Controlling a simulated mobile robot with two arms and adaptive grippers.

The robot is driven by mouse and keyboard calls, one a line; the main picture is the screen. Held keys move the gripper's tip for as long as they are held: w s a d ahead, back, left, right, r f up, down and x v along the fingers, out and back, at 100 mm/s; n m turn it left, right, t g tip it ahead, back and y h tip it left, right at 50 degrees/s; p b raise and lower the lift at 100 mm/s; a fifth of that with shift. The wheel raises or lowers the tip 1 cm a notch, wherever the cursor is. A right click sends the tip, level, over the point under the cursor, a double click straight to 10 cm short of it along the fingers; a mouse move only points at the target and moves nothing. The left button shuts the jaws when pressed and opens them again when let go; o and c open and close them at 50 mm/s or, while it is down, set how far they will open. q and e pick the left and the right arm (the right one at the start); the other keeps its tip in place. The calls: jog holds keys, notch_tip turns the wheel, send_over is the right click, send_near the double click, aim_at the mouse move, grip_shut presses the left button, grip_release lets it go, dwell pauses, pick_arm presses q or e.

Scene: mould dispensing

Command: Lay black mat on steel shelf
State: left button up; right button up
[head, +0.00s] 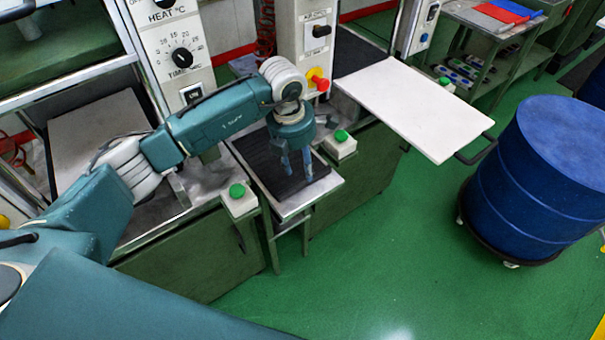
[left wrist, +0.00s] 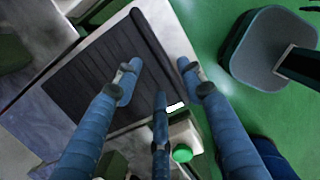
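The black mat (head: 262,160) lies flat on the steel shelf (head: 318,192) between the two green machine cabinets. In the left wrist view the ribbed mat (left wrist: 85,80) shows a raised, rolled-looking edge along its right side, with a bare strip of the shelf (left wrist: 176,40) beyond it. My left gripper (head: 297,168) points down over the right part of the mat. Its blue fingers (left wrist: 158,85) are spread apart with nothing visible between them. I cannot tell whether the fingertips touch the mat. My right gripper is in neither view.
Green buttons stand on boxes left (head: 237,190) and right (head: 341,137) of the shelf. A white board with a handle (head: 425,105) juts out at the right. A blue drum (head: 540,170) stands on a wheeled base. The green floor (head: 390,260) in front is clear.

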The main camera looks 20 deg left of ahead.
pick_arm(q)
notch_tip(320, 180, up, 7)
jog(key=b, duration=0.1)
jog(key=shift+s+a, duration=0.3)
jog(key=shift+s, duration=0.15)
